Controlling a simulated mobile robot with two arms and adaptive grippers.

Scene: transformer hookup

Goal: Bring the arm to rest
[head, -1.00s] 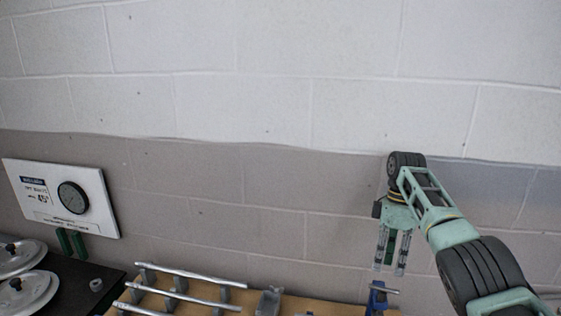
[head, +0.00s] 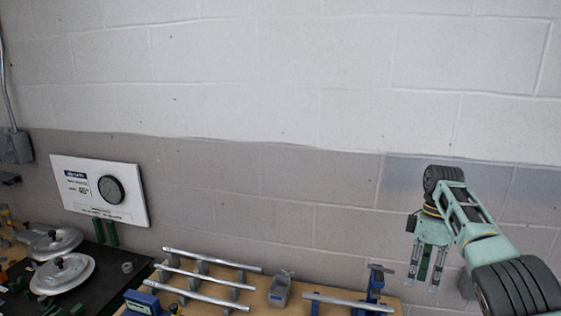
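My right arm comes in from the lower right. Its green gripper (head: 424,280) hangs with the fingers pointing down, in front of the wall and to the right of a blue clamp (head: 376,284). The two fingers stand apart with a gap between them, and I see nothing held. The gripper looks clear of the bench things, though its exact height above the bench is hard to tell. My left gripper is out of the picture.
Metal rods (head: 205,285) lie on grey supports on the wooden bench, beside a grey metal block (head: 281,289). Another rod (head: 345,302) lies near the clamp. Silver discs (head: 62,274) rest on a black mat at left. A white gauge board (head: 100,191) stands against the wall.

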